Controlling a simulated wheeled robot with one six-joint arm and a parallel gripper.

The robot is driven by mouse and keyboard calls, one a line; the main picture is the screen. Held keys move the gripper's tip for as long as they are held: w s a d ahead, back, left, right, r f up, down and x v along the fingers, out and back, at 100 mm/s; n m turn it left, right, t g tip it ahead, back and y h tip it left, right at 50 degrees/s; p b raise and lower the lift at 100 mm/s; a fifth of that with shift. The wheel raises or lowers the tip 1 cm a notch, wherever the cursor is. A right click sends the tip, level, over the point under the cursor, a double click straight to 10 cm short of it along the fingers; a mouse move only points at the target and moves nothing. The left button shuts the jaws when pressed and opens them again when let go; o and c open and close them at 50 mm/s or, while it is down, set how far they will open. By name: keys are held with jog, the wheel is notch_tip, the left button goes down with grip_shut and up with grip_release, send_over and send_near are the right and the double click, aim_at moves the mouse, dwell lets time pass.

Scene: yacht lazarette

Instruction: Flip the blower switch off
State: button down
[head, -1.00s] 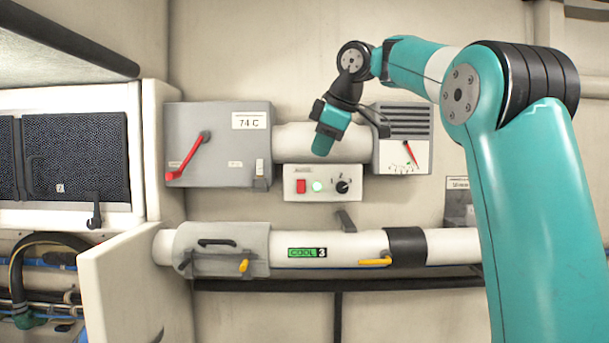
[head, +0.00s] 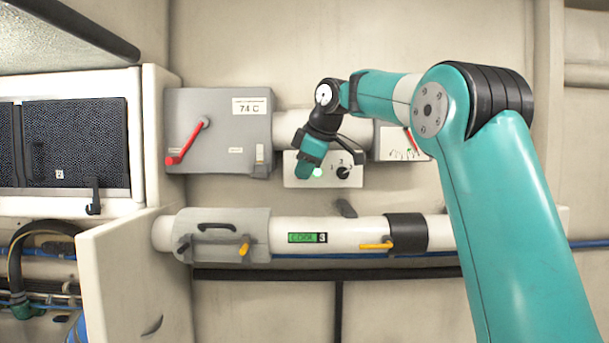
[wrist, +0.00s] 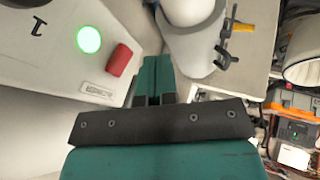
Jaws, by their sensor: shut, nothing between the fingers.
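The blower panel (head: 348,158) is a small white box on the back wall with a knob (head: 343,172) and a lit green lamp (head: 317,172). Its red rocker switch (wrist: 119,60) shows in the wrist view beside the green lamp (wrist: 89,39); in the head view my gripper hides it. My gripper (head: 305,172) is in front of the panel's left part, pointing down. In the wrist view its teal fingers (wrist: 154,72) are together and empty, just right of the red switch. I cannot tell whether they touch the panel.
A grey box with a red lever (head: 186,143) is left of the panel. A gauge box (head: 400,148) is partly behind my arm at the right. A white pipe (head: 350,236) with yellow handles runs below. A pale partition (head: 130,285) stands at lower left.

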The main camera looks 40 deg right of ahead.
jog(key=shift+w+d+f+p, duration=0.15)
jog(key=shift+w+d+p, duration=0.5)
jog(key=shift+w+d, duration=0.5)
jog(key=shift+w+a, duration=0.1)
jog(key=shift+a, duration=0.05)
jog(key=shift+w+r+t+b, duration=0.2)
jog(key=shift+r+t+b, duration=0.3)
jog(key=shift+r, duration=0.35)
jog(key=shift+f, duration=0.15)
